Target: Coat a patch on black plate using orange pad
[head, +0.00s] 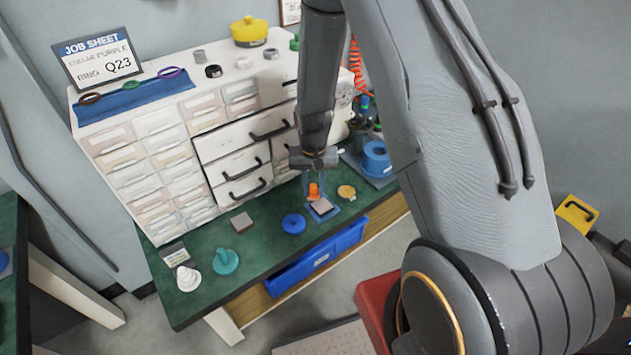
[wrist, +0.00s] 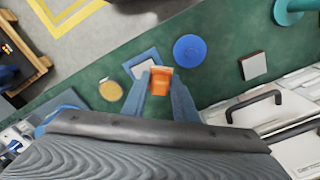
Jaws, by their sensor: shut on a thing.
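My gripper (head: 314,188) is shut on the orange pad (head: 314,193), over the green bench. In the wrist view the pad (wrist: 160,80) sits between my two blue-grey fingers. A square plate (head: 322,206) with a greyish top lies on a blue mat (head: 333,213), just beside and below the pad. In the wrist view this plate (wrist: 142,68) looks pale, partly hidden by the pad and a finger. Whether the pad touches it I cannot tell. A second square plate (head: 242,222), grey-brown with dark sides in the wrist view (wrist: 253,66), lies farther left in the head view.
A blue disc (head: 293,224) and a yellow round tin (head: 347,192) flank the mat. A teal knobbed piece (head: 225,261) and a white one (head: 188,278) stand at the bench's left end. The drawer cabinet (head: 163,150) rises behind. A blue bin (head: 318,257) hangs below the front edge.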

